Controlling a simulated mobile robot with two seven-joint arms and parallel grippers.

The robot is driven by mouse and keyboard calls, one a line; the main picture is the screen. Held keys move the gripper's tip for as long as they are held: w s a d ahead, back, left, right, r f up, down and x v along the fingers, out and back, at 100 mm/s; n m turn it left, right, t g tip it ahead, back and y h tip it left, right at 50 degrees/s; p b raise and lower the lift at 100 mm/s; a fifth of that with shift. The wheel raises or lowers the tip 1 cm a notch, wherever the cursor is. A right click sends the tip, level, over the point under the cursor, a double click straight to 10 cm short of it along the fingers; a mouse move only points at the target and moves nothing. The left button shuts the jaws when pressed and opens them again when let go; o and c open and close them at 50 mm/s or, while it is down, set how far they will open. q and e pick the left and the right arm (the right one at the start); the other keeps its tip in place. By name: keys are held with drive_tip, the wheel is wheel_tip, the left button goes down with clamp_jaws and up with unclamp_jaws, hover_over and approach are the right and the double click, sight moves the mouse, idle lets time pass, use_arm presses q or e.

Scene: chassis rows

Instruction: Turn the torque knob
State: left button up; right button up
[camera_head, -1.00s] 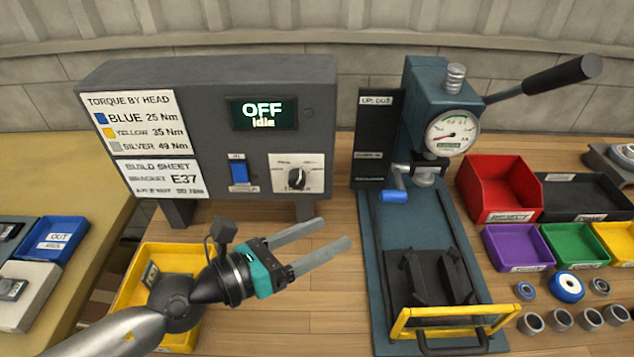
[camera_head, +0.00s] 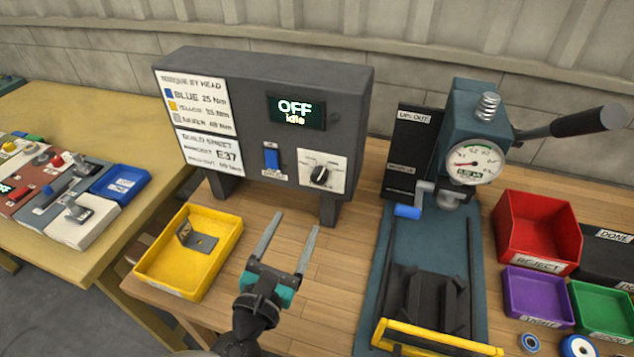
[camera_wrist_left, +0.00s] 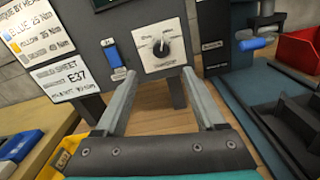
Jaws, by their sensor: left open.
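The torque knob (camera_head: 319,175) is a black dial on a white plate, low on the right of the dark grey control box (camera_head: 350,110). It also shows upright ahead of the fingers in the left wrist view (camera_wrist_left: 161,48). The box's display (camera_head: 297,113) reads "OFF Idle". A blue switch (camera_head: 271,158) is left of the knob. My left gripper (camera_head: 291,234) is open and empty, its fingers pointing at the box, below and in front of the knob and apart from it. My right gripper is not in view.
A yellow tray (camera_head: 228,248) with a grey bracket (camera_head: 196,238) lies left of my left gripper. A press (camera_head: 470,140) with a lever and gauge stands right of the box. Red (camera_head: 540,225) and purple (camera_head: 538,290) bins are further right. Bare wood lies below the knob.

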sight(318, 179)
use_arm(q)
drive_tip(key=b+x, duration=0.1)
drive_tip(key=x, duration=1.1)
drive_tip(key=shift+w+d, duration=0.15)
drive_tip(key=shift+w, duration=0.1)
clamp_jaws()
